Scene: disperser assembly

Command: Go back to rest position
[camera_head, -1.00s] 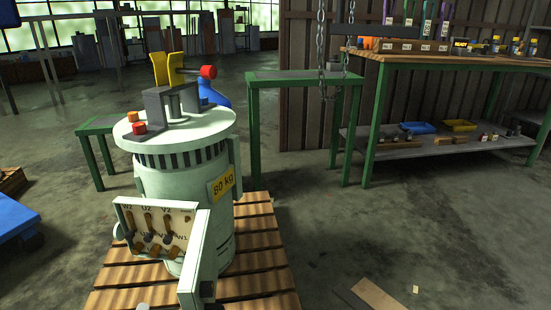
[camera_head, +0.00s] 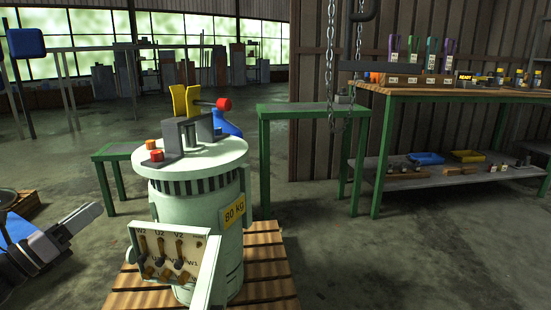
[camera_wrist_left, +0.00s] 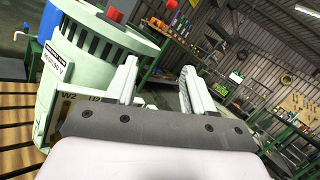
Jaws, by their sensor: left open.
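My left gripper (camera_head: 88,220) shows at the left edge of the head view, pointing right and up. It is apart from the pale green drum-shaped machine (camera_head: 190,215), to the left of it. In the left wrist view the two fingers of my left gripper (camera_wrist_left: 160,78) are spread with nothing between them. The pale green machine (camera_wrist_left: 75,70) stands behind them on the left. My right gripper is not in view.
The machine stands upright on a wooden pallet (camera_head: 262,262), with an open terminal box (camera_head: 170,252) on its front. Green-legged tables (camera_head: 310,112) and a workbench (camera_head: 450,92) stand behind and to the right. Chains (camera_head: 330,60) hang in front of the wall. The floor at right is clear.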

